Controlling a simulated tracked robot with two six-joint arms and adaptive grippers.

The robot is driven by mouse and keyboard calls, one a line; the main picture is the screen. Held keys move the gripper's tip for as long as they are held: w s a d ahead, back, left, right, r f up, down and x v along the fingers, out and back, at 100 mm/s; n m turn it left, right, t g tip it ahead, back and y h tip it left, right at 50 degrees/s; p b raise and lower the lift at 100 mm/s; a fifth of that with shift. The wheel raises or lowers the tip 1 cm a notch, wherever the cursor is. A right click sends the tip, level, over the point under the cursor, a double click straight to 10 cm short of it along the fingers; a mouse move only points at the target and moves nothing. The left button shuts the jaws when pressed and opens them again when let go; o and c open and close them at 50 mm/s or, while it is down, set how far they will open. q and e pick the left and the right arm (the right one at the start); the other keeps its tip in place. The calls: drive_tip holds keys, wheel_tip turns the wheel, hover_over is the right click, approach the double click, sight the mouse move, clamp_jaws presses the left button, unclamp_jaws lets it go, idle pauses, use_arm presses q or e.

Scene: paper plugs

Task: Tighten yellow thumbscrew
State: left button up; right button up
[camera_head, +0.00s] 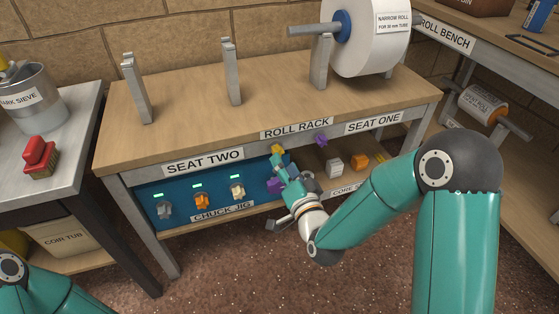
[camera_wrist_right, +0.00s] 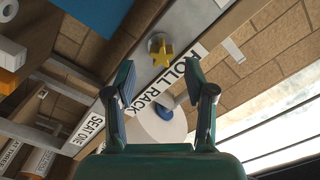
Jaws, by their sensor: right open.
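My left gripper is out of view; only part of the left arm shows at bottom left.
A purple knob (camera_head: 321,139) is on the same rack edge to the right. The blue chuck jig (camera_head: 150,197) below holds several coloured knobs. White and orange blocks (camera_head: 360,162) lie on the lower shelf. A large white roll (camera_head: 369,40) sits above seat one.

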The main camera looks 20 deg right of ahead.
sight(277, 151)
idle(0.3)
drive_tip(key=shift+w+a+r+b, duration=0.15)
drive_tip(key=shift+w+b, duration=0.65)
drive_tip(key=shift+w, duration=1.25)
clamp_jaws()
